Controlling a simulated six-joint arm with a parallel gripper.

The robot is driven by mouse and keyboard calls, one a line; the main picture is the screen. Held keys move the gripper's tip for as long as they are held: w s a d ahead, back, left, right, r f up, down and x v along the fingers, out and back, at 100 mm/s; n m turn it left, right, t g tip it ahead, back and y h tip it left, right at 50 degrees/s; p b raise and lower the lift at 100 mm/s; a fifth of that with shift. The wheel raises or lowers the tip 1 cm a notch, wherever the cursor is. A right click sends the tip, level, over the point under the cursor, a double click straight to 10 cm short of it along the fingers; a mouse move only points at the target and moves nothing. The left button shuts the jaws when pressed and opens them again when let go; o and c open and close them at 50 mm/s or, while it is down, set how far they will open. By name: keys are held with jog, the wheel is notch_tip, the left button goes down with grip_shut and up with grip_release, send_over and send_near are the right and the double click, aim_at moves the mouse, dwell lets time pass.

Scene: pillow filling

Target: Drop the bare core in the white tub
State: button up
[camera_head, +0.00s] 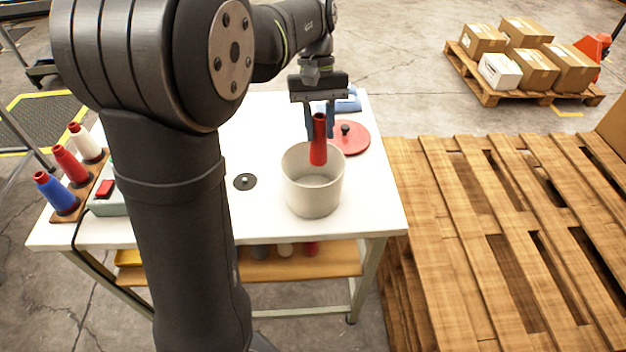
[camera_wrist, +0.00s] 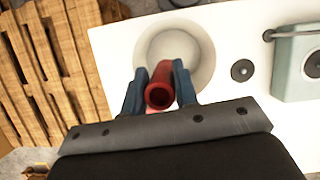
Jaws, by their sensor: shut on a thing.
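The bare core is a slim red tube (camera_head: 318,140), open at its top end. My gripper (camera_head: 320,122) is shut on it, with a blue finger on each side, and holds it upright. In the head view the core's lower end overlaps the mouth of the white tub (camera_head: 312,195). In the wrist view the core (camera_wrist: 159,93) sits between the fingers (camera_wrist: 160,90), in front of the tub's near rim (camera_wrist: 203,80). The tub stands on the white table and its visible inside looks empty. I cannot tell how far the core's lower end is below the rim.
A red disc with a black knob (camera_head: 350,136) lies behind the tub. A black disc (camera_head: 245,181) lies left of it. Blue, red and white cones (camera_head: 70,165) stand at the table's left by a grey-green box (camera_head: 108,198). Wooden pallets (camera_head: 500,230) stand right of the table.

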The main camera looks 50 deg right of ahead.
aim_at(320, 153)
jog(key=shift+f, duration=1.9)
jog(key=o, duration=1)
jog(key=v, duration=1.2)
